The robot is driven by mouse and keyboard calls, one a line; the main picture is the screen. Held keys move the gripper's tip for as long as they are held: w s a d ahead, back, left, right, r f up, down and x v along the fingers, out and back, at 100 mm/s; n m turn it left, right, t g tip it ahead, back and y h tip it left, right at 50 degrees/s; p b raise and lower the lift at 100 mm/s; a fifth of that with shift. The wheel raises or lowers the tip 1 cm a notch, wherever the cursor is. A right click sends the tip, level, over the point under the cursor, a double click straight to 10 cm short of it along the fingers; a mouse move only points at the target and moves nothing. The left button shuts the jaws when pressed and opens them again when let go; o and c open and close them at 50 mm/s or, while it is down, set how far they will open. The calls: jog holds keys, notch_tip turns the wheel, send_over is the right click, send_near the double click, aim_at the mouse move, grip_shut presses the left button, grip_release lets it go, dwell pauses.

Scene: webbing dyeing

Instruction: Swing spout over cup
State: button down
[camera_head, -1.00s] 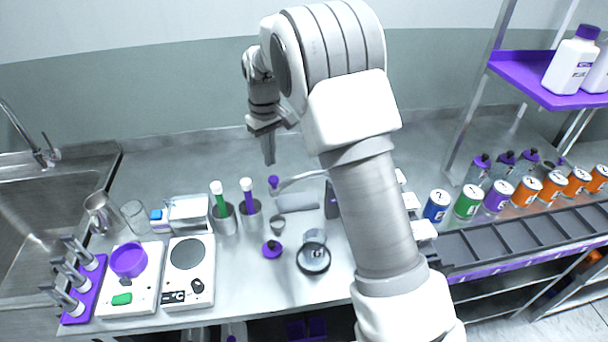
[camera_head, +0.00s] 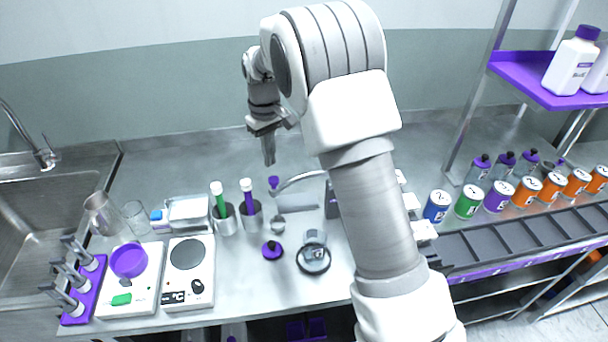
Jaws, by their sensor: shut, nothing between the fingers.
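The spout (camera_head: 298,179) is a curved silver pipe at the back middle of the bench. It runs left from a dark grey body that my arm partly hides. A purple knob (camera_head: 273,182) shows at or beside its left end; I cannot tell if they are joined. A small metal cup (camera_head: 278,226) stands in front of the spout, and a clear cup (camera_head: 315,237) stands on a round dark base (camera_head: 313,259). I cannot tell which cup is the task's. My gripper (camera_head: 269,160) points down, shut and empty, appearing just above the purple knob in the picture.
Metal beakers (camera_head: 226,222) with green and purple tubes stand left of the cups. A purple-topped item (camera_head: 272,250) lies close by. Labelled cans (camera_head: 437,206) line the right. The bench behind is clear.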

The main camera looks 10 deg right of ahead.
aim_at(273, 185)
dwell(0.6)
jog(key=shift+f+b, duration=1)
jog(key=shift+f, duration=0.85)
jog(key=shift+s+a+b, duration=0.1)
jog(key=shift+s+b, duration=0.4)
jog(key=shift+s, duration=0.65)
jog(key=shift+s+b, duration=0.4)
jog(key=shift+s, duration=0.75)
